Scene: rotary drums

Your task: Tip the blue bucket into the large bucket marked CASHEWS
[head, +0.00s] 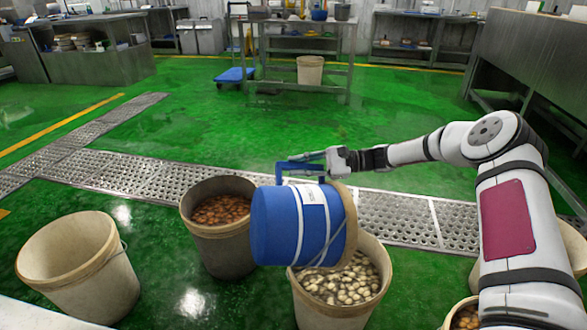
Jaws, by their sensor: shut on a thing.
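The blue bucket (290,230) hangs in the air, tipped onto its side, with its pale rim (349,222) facing right. Its inside is hidden from this view. My gripper (322,163) is shut on the bucket's blue handle at the top. Below and partly behind it stands a large beige bucket (340,312) holding pale, cream-coloured nuts (350,285). The blue bucket overlaps that bucket's left part in the picture. No CASHEWS marking is readable on any bucket.
A bucket of brown nuts (222,250) stands just left of the blue one. An empty-looking beige bucket (85,275) stands far left. More buckets are partly hidden behind my arm at right. A metal floor grating (130,172) crosses the green floor; a steel table (300,45) stands behind.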

